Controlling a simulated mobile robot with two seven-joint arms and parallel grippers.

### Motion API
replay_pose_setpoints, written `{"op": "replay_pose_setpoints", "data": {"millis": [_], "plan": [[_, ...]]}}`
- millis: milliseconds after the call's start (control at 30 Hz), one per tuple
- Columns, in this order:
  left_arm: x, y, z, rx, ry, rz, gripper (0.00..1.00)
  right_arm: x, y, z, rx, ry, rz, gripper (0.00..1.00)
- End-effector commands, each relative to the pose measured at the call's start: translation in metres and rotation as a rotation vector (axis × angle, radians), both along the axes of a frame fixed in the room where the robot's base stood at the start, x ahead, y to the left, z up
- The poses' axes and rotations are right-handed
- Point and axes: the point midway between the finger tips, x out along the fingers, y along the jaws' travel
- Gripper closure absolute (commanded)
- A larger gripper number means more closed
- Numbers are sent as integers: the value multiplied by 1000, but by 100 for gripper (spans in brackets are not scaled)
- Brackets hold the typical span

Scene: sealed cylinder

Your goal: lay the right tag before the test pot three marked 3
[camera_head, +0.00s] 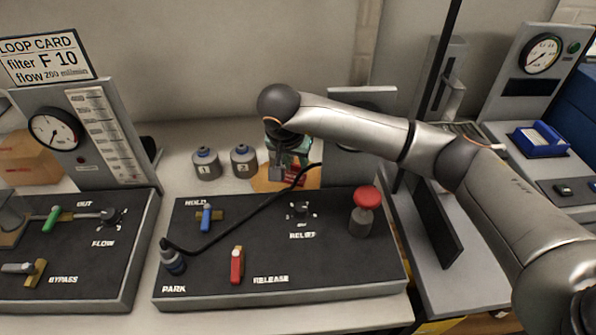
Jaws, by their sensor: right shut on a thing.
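Two small grey pots with blue tops stand on the bench behind the black panel. The left pot (206,164) is marked 1. The pot to its right (243,161) appears to be marked 3, though the digit is small. My right gripper (282,175) points down just right of that second pot, over a patch of orange, green and red items (262,183). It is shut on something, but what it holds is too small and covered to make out. No tag can be read clearly. My left gripper is not in view.
A black panel (330,275) with valves, a red knob (366,197) and a black hose (240,237) fills the front middle. A gauge panel (100,135) stands left and another gauge (543,54) right. A blue tray (540,139) sits at right. Bench before the pots is narrow.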

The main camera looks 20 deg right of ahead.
Motion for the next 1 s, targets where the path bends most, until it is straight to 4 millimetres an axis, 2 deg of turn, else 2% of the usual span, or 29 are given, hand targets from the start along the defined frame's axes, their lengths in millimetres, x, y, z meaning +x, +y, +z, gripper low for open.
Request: {"op": "replay_pose_setpoints", "data": {"millis": [67, 267, 667, 700, 800, 1000], "plan": [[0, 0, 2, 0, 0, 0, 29, 2, -8, -9, 0, 4, -4, 100], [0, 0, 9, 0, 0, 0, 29, 2, -6, -35, 1, 3, 0, 100], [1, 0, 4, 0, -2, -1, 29, 2, -6, -42, -1, 0, -1, 100], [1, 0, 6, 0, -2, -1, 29, 2, -6, -41, 0, 0, -1, 63], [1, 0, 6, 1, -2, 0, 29, 2, -6, -41, 0, 0, -1, 54], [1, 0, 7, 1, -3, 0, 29, 2, -6, -40, 0, 0, -1, 54]]}}
